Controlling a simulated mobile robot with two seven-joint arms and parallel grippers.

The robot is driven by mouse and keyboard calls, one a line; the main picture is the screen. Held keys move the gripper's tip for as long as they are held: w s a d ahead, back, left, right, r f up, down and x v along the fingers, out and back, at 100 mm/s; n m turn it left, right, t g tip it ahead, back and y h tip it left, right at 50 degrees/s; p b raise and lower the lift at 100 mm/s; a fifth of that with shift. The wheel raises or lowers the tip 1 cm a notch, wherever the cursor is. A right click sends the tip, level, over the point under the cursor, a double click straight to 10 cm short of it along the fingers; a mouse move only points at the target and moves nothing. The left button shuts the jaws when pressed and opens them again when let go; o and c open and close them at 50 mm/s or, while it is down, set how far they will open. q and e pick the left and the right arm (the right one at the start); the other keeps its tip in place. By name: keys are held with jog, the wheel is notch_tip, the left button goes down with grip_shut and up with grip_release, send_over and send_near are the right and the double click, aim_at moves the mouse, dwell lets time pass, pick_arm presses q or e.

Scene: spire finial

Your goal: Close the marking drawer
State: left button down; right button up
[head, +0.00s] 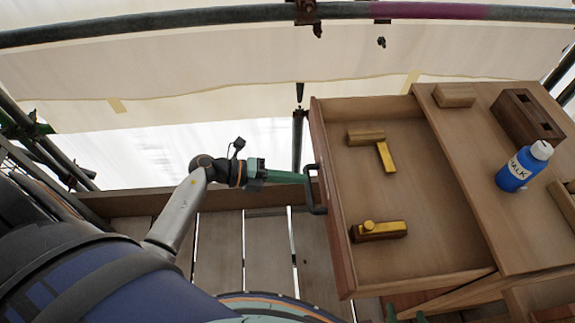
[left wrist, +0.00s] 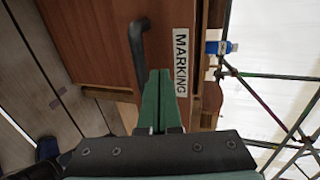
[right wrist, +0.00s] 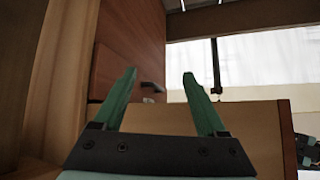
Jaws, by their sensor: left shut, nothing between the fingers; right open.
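The marking drawer (head: 410,180) stands pulled out to the left of the bench top (head: 470,150), its interior showing. Its dark handle (head: 314,190) is on the left-facing front. The left wrist view shows the handle (left wrist: 138,45) and the MARKING label (left wrist: 181,62) on the reddish-brown front. My left gripper (head: 301,178) is shut and empty, its tips at the front beside the handle; whether they touch is unclear. My right gripper (right wrist: 160,80) is open and empty near wooden panels. Its green tips show low in the head view (head: 406,314).
In the drawer lie a brass-bladed square (head: 385,155) and a wood-and-brass tool (head: 378,230). On the bench are a blue chalk bottle (head: 522,168), a dark slotted block (head: 527,117) and a pale block (head: 455,96). A scaffold rail (head: 200,17) crosses behind.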

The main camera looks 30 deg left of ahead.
aim_at(328, 181)
pick_arm(q)
jog(key=x, duration=0.4)
jog(key=shift+w+d, duration=0.1)
jog(key=shift+w, duration=0.05)
jog(key=shift+w+d+f, duration=0.15)
jog(key=shift+d, duration=0.1)
jog(key=shift+w+d, duration=0.15)
jog(key=shift+d, duration=0.05)
pick_arm(e)
jog(key=shift+w+a+r, duration=0.25)
jog(key=shift+w+a, duration=0.05)
jog(key=shift+w, duration=0.05)
pick_arm(q)
jog(key=shift+d, duration=0.1)
pick_arm(e)
jog(key=shift+d, duration=0.1)
